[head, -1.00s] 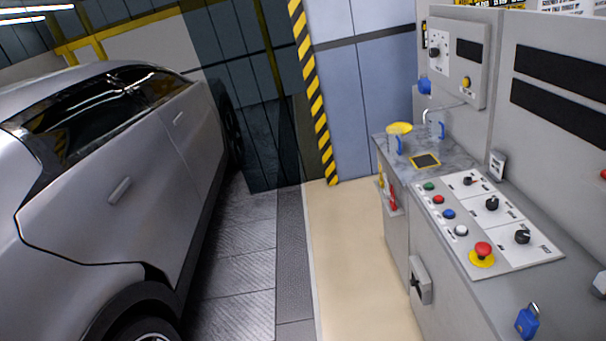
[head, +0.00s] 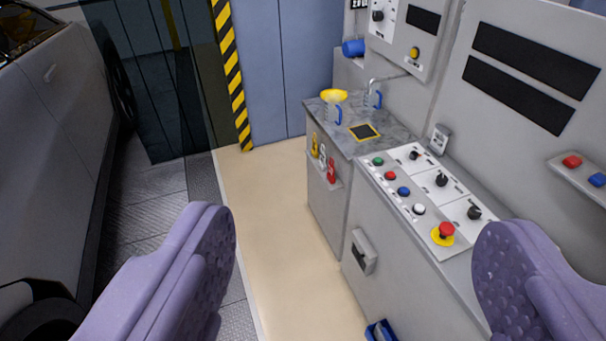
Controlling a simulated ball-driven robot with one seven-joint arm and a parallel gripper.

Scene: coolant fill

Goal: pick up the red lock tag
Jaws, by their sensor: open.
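A small red tag (head: 331,171), which looks like the red lock tag, hangs in a row on the side of the grey cabinet, below the worktop. A yellow tag (head: 315,146) and a pale item (head: 322,157) hang beside it on the left. My gripper (head: 355,255) is open, with its two purple padded fingers wide apart at the lower left and lower right of the head view. Nothing is between the fingers. The red tag is well beyond the fingertips and apart from them.
The grey cabinet's control panel (head: 420,190) carries coloured buttons and a red emergency stop (head: 445,232). A yellow funnel (head: 334,96) and clear jugs with blue handles stand on the worktop (head: 395,142). A car (head: 50,130) stands at left. The beige floor (head: 270,200) between is clear.

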